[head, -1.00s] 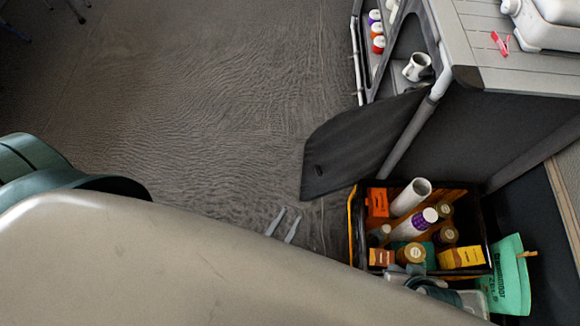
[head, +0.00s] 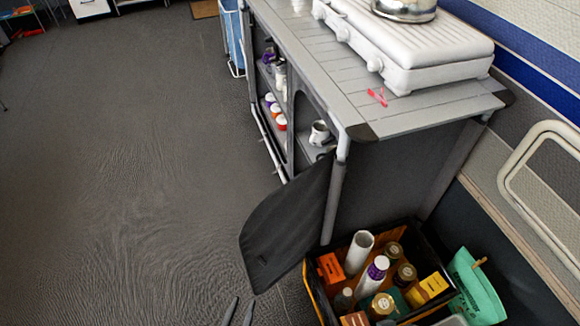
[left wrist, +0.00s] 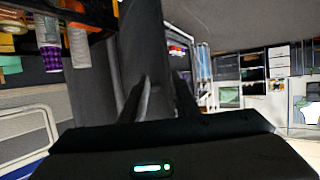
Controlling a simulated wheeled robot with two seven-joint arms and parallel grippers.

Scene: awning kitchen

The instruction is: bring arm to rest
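My left gripper (head: 240,312) shows at the bottom edge of the head view, with only its two finger ends in sight. The fingers are apart with nothing between them, over the dark floor, left of the crate. In the left wrist view the two dark fingers of the left gripper (left wrist: 162,95) also stand apart and hold nothing. My right gripper is in neither view now.
A black crate (head: 309,283) of bottles and boxes stands by the kitchen unit (head: 400,165). A dark fabric flap (head: 285,225) hangs open near the left gripper. A white stove (head: 410,55) and a pink clip (head: 377,97) are on top. Floor at left is clear.

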